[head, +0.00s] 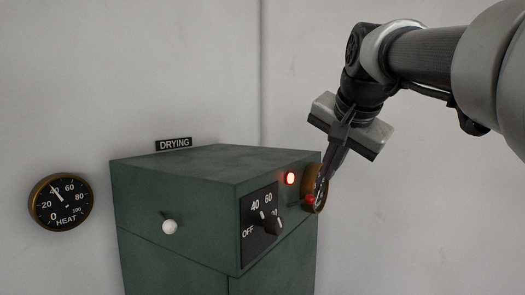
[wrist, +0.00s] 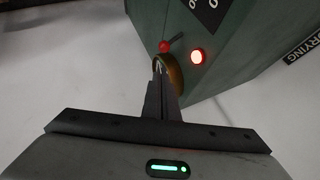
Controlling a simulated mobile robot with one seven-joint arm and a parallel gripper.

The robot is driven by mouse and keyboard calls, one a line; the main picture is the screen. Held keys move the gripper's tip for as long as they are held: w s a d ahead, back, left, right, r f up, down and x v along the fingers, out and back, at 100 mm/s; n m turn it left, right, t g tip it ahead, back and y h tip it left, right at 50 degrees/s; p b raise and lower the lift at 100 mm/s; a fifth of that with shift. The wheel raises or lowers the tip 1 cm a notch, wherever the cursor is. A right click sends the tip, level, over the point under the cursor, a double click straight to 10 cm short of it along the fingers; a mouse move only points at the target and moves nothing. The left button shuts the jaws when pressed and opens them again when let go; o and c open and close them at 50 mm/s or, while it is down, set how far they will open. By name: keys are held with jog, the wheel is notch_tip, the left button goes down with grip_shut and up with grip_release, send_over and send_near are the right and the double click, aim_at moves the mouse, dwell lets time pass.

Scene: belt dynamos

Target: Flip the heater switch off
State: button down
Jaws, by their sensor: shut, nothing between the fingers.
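The dark green DRYING cabinet (head: 180,190) carries a lit red lamp (head: 290,178) on its front face. Below the lamp is a small lever with a red ball (head: 310,199), likely the heater switch; no label on it is readable. In the wrist view the red ball (wrist: 165,46) sits at the end of a short dark stem, beside the lit lamp (wrist: 197,56). My gripper (head: 318,199) is shut and empty, its fingertips pointing down close beside the red ball. In the wrist view the fingertips (wrist: 158,66) appear just below the ball; I cannot tell whether they touch.
A black rotary knob (head: 270,223) with OFF, 40 and 60 marks is left of the lever. A white-ball lever (head: 170,227) is on the cabinet's left face. A HEAT gauge (head: 61,203) hangs on the wall. A brass-rimmed round thing (head: 322,191) is partly hidden behind my fingers.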

aim_at(300, 203)
jog(key=shift+w+a+f, duration=0.1)
jog(key=shift+a+f, duration=0.25)
jog(key=shift+f, duration=0.3)
jog(key=shift+w+a+f, duration=0.15)
jog(key=shift+a+f, duration=0.15)
jog(key=shift+f, duration=0.3)
jog(key=shift+w+a+f, duration=0.1)
jog(key=shift+a+f, duration=0.25)
jog(key=shift+f, duration=0.3)
jog(key=shift+f+b, duration=0.1)
jog(key=shift+b, duration=0.25)
jog(key=shift+s+d+f+t+b, duration=0.15)
jog(key=shift+f+t+b, duration=0.15)
jog(key=shift+b, duration=0.45)
jog(key=shift+d+f+y+b, duration=0.1)
jog(key=shift+y+b, duration=0.2)
jog(key=shift+b, duration=0.1)
notch_tip(300, 203, down, 6)
jog(key=s+d+m+t+y+b, duration=0.1)
jog(key=m+t+y+b, duration=0.1)
jog(key=b, duration=1.3)
jog(key=shift+d+m+t+y+b, duration=0.3)
jog(key=shift+t+y+b, duration=0.1)
jog(key=shift+t+y, duration=0.6)
